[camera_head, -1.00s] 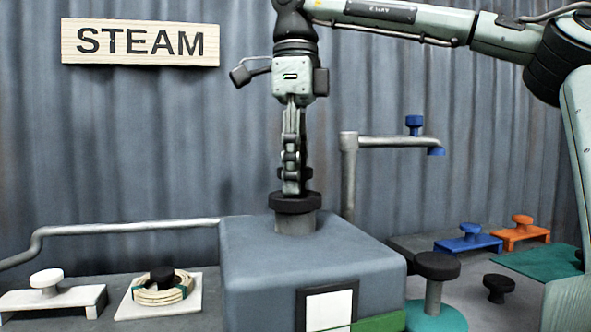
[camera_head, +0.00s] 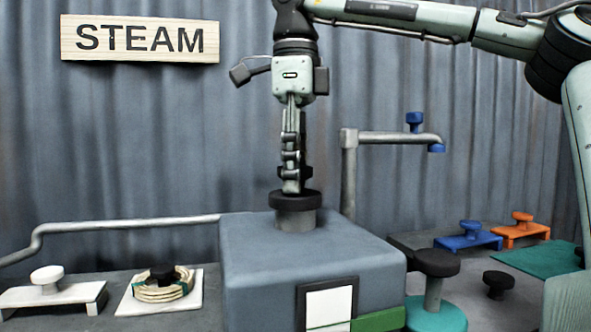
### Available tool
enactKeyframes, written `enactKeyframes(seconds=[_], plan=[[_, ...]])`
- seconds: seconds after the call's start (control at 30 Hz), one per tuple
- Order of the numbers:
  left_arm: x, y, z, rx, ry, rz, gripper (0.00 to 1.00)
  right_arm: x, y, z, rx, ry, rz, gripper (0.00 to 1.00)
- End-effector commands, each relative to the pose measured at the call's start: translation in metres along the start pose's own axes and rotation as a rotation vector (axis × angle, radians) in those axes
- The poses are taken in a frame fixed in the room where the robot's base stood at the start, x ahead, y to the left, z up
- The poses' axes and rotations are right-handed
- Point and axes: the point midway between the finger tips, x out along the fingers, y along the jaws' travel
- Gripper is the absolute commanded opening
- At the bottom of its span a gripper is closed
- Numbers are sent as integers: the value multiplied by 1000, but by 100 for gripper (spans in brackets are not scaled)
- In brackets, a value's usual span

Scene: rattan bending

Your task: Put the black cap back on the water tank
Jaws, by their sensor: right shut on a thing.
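The water tank (camera_head: 312,262) is a large blue-grey box in the middle of the camera_head view, with a short grey neck (camera_head: 296,221) on top. The black cap (camera_head: 295,200) sits at the top of this neck, and it looks level. My right gripper (camera_head: 292,186) points straight down from above and is shut on the cap's knob, which the fingers mostly hide. I cannot tell whether the cap is fully seated. My left gripper is not in view.
A grey pipe (camera_head: 130,225) runs to the tank from the left. A coil of rattan (camera_head: 163,287) lies on a white plate at left. A tap (camera_head: 390,139) stands behind the tank. A black-topped teal stand (camera_head: 435,290) is close on the right, beside a small black knob (camera_head: 498,284).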

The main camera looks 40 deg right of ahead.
Motion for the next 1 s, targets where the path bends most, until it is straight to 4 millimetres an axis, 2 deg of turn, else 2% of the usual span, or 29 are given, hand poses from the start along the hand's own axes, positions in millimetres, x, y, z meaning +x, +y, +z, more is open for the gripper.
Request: enactKeyframes(seconds=[0.37,0.4,0.5,0.57,0.77,0.93,1.0], plan=[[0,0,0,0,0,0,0,0,0,0,0,0,0,9],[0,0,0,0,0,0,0,0,0,0,0,0,0,46],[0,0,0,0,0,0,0,0,0,0,0,0,0,58],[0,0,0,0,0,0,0,0,0,0,0,0,0,66],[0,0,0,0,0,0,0,0,0,0,0,0,0,66],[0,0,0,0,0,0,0,1,0,0,0,0,0,85],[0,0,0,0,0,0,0,1,0,0,0,0,0,87]])
